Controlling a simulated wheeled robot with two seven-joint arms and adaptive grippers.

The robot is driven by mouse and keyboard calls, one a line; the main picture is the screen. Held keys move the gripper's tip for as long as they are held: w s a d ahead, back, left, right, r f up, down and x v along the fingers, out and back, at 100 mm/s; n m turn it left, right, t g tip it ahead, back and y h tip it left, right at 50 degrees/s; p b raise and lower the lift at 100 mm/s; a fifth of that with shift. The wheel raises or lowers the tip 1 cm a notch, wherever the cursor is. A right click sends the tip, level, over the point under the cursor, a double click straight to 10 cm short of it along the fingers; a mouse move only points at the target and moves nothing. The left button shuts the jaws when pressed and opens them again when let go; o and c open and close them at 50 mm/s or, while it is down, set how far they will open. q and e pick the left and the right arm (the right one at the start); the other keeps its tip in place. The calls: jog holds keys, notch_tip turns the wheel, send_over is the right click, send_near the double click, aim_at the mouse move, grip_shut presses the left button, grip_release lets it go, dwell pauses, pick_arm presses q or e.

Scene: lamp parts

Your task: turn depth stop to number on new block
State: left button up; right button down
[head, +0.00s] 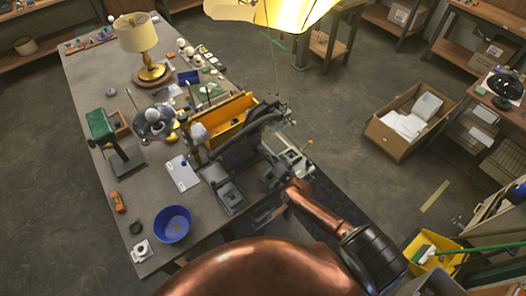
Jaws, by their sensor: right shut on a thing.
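A grey machine (287,156) with a yellow-tipped lever (310,142) stands at the right edge of the workbench. My right gripper (272,179) is at its near side, at the end of my copper arm. It is shut on a small part there, mostly hidden by the gripper; I cannot tell for sure that it is the depth stop. No number on the stop can be read at this size. I cannot pick out the new block with certainty. My left gripper is not in view.
A cardboard box (384,141) stands on the floor to the right. Open floor lies between it and the bench.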

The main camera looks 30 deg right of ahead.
dwell(0.4)
jog(key=c, duration=2)
grip_release()
jog(key=s, duration=0.8)
jog(key=s+d, duration=0.1)
jog(key=s, duration=0.3)
